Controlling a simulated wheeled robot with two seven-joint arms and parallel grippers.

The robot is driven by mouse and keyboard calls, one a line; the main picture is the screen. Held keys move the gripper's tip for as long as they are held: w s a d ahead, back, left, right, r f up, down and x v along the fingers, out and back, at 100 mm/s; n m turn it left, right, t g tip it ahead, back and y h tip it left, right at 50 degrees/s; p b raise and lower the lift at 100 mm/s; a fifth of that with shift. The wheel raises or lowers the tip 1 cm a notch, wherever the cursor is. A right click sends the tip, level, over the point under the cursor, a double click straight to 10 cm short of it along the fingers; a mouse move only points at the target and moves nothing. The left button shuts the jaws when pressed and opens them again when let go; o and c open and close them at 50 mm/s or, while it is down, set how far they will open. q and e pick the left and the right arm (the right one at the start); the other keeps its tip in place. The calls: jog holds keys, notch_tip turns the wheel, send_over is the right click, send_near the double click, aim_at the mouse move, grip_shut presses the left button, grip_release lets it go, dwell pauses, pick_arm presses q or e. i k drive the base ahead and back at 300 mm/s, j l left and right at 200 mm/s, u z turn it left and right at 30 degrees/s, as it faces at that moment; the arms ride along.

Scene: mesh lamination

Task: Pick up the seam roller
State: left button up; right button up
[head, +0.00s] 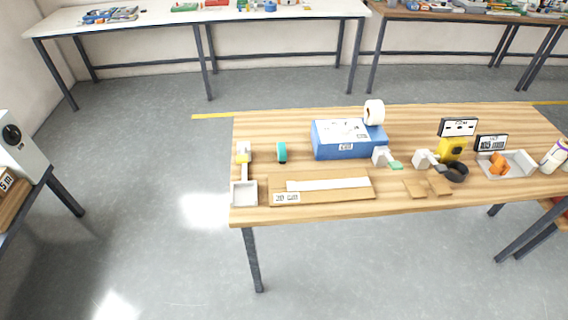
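No seam roller can be made out with certainty at this size. Two pale grey pieces stand mid-table, one with a green pad (396,165) and one beside brown pads (415,189). Neither of my grippers is in view.
A blue box (347,142), a white roll (374,112) and a brown board with a white strip (330,185) are on the table. A yellow device (451,149), a black ring (457,172) and a grey tray with orange parts (517,163) stand right. Floor in front is clear.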

aim_at(282, 151)
jog(key=k+z, duration=0.1)
jog(key=z, duration=1.3)
jog(key=j+z, duration=0.25)
jog(key=j, duration=0.4)
jog(key=j+z, duration=0.25)
jog(key=j, duration=0.45)
jog(key=k+j+z, duration=0.25)
jog(key=j, duration=0.4)
jog(key=i, duration=0.1)
